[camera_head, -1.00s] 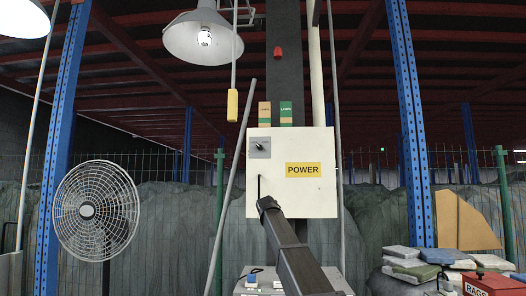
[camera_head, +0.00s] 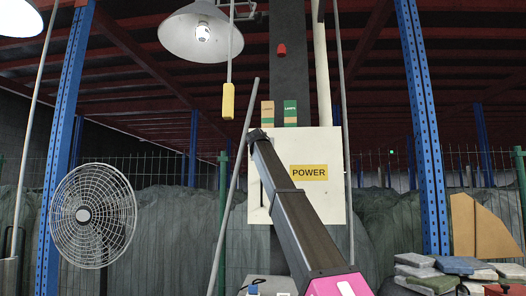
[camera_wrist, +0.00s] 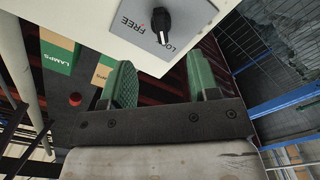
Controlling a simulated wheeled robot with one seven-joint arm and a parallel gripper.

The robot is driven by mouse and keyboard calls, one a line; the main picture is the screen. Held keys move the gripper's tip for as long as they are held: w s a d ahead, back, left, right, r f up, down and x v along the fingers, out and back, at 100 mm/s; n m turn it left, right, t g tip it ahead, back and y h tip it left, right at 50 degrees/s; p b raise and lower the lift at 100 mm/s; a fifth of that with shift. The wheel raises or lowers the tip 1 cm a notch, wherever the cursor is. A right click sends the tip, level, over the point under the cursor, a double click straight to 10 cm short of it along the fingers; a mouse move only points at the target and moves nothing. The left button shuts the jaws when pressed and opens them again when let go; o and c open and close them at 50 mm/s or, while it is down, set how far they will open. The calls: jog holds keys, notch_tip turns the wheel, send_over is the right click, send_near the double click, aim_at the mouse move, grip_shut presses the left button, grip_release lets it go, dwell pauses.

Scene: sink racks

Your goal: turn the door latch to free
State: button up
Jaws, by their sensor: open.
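The door latch is a black knob (camera_wrist: 160,22) on a grey plate (camera_wrist: 137,38) on the white cabinet door, at the top of the wrist view. The knob's white mark points down, near "LO". My gripper (camera_wrist: 161,62) is open, its two green fingers apart and empty, just below the knob in the picture and not around it. In the head view my arm hides the latch and the gripper; the cabinet (camera_head: 325,205) shows a yellow POWER label.
Two boxes, tan (camera_head: 267,114) and green (camera_head: 290,113), stand on top of the cabinet. A leaning grey pole (camera_head: 236,180) and a hanging yellow pendant (camera_head: 228,101) are left of it. A fan (camera_head: 93,215) stands far left; sacks (camera_head: 440,270) are stacked at right.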

jog(key=w, duration=0.9)
jog(key=shift+d, duration=0.15)
jog(key=shift+w, duration=0.1)
jog(key=c, duration=0.9)
